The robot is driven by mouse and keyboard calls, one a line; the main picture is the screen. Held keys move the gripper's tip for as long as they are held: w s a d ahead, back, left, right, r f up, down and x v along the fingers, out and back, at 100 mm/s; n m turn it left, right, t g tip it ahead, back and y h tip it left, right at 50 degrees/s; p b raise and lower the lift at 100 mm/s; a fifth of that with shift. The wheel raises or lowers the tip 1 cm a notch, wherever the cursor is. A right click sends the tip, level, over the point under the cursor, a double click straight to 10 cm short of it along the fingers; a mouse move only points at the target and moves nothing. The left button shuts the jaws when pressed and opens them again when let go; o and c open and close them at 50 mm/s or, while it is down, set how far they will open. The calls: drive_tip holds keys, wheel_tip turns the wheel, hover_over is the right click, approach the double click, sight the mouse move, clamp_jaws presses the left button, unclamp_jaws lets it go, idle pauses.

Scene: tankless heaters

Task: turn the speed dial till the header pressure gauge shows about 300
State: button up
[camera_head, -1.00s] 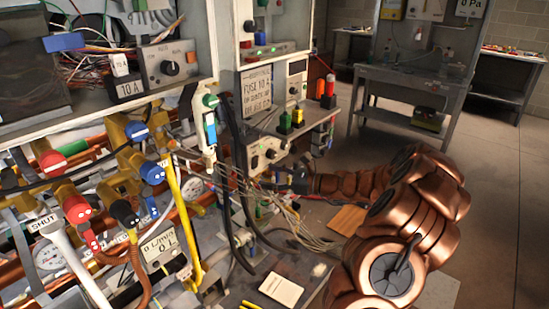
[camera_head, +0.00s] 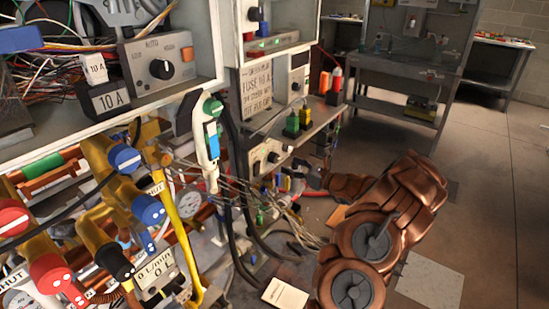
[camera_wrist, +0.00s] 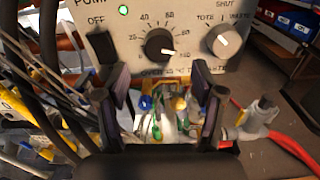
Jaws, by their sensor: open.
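The speed dial (camera_wrist: 159,44) is a black knob on a grey pump panel (camera_wrist: 190,30), with a printed scale showing 40, 60 and 80. Its light pointer mark seems to face lower right. My gripper (camera_wrist: 160,80) is open, its two dark fingers apart below and either side of the dial, with nothing between their tips. In the head view my gripper (camera_head: 298,179) is small and partly hidden by cables near the panel (camera_head: 262,160).
A second knob (camera_wrist: 223,38) sits right of the dial, and a dark OFF switch (camera_wrist: 99,47) and lit green lamp (camera_wrist: 123,10) sit left. Loose cables (camera_head: 235,185) hang close to my gripper. Open floor (camera_head: 490,190) lies to the right.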

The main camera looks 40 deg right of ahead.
sight(277, 159)
drive_tip(key=shift+p+x, duration=0.4)
drive_tip(key=shift+x, duration=2.8)
drive_tip(key=shift+s, duration=0.1)
drive_tip(key=c, duration=1.1)
drive_tip(key=shift+f+n+b, duration=0.2)
drive_tip(key=shift+n+b, duration=0.5)
drive_tip(key=shift+b, duration=0.55)
drive_tip(key=shift+c, duration=0.2)
drive_tip(key=n+b, duration=0.2)
drive_tip(key=b, duration=0.1)
drive_tip(key=shift+n+b, duration=0.35)
drive_tip(key=shift+n, duration=0.05)
drive_tip(key=shift+r+n+b, duration=0.2)
drive_tip(key=shift+n+b, duration=0.35)
drive_tip(key=shift+n, duration=0.05)
drive_tip(key=o, duration=1.1)
drive_tip(key=shift+o, duration=0.2)
drive_tip(key=shift+s, duration=0.1)
